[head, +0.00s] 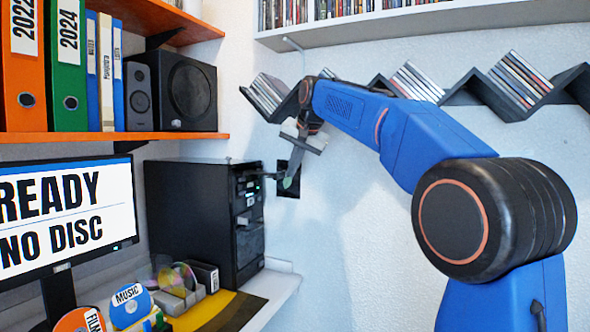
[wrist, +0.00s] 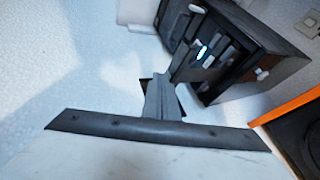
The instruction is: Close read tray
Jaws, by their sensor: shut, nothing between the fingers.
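The black computer tower (head: 195,215) stands on the white desk, its front facing right, with small green lights on it. It also shows in the wrist view (wrist: 270,75), tilted, with a bright blue-white light on its front. A thin grey piece (head: 271,175) juts from the upper front towards my gripper; I cannot tell if it is the read tray or how far out it is. My gripper (head: 290,183) is shut and empty, pointing down just right of the tower front. In the wrist view the fingertips (wrist: 160,82) are close to the front; contact is unclear.
A monitor (head: 65,215) reads "READY NO DISC". Labelled discs (head: 130,302) and a disc holder (head: 185,290) sit on the desk. An orange shelf (head: 110,137) with binders and speakers is above the tower. A zigzag disc rack (head: 510,90) hangs behind my arm.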

